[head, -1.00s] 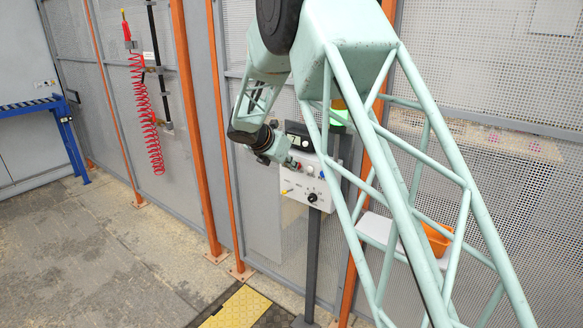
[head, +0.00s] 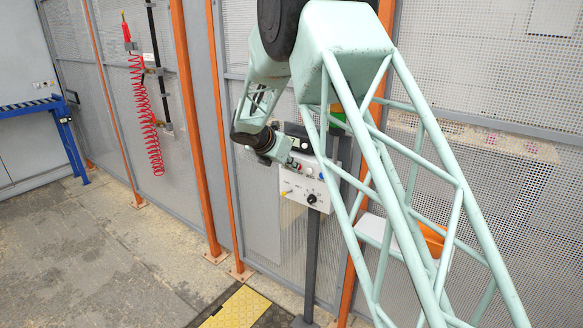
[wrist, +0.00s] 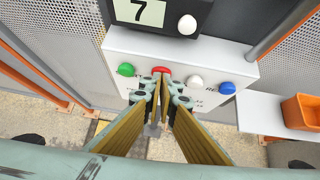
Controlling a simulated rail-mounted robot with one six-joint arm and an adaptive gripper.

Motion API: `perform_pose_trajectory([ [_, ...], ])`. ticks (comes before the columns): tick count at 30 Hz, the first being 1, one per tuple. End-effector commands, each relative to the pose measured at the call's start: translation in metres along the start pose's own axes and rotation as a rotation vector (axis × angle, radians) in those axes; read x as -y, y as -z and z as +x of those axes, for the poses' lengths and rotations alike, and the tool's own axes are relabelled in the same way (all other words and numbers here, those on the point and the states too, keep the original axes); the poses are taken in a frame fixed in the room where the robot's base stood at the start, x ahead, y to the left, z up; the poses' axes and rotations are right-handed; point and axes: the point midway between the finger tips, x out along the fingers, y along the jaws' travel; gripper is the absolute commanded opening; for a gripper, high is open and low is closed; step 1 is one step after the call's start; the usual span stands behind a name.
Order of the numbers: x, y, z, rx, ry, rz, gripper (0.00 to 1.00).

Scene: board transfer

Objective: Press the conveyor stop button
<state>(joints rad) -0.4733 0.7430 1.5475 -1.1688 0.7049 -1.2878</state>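A white control box (head: 309,188) stands on a post by the mesh fence. In the wrist view the box (wrist: 205,58) carries a green button (wrist: 126,69), a red button (wrist: 160,70), a white button (wrist: 194,82) and a blue button (wrist: 226,87). My gripper (wrist: 160,88) points at the box, its fingertips in front of the red button and overlapping its lower edge in the picture. I cannot tell whether they touch it. The fingers look closed together and hold nothing. In the head view my gripper (head: 289,163) is at the box's upper left, small and partly hidden.
A black display (wrist: 150,14) reading 7 sits above the box. An orange bin (wrist: 302,110) rests on a white shelf (wrist: 258,115) at right. Orange fence posts (head: 196,120) and a red coiled hose (head: 147,120) are at left. The floor at left is clear.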

Motion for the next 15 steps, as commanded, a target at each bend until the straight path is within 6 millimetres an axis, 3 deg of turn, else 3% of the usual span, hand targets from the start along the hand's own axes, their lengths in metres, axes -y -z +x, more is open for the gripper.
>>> perform_pose_trajectory([
  [1,0.001,-0.011,-0.001,0.012,-0.003,0.005,0.0],
  [5,0.001,-0.006,-0.005,0.012,-0.003,0.005,0.0],
  [15,0.003,0.026,-0.031,0.006,0.001,0.003,0.0],
])
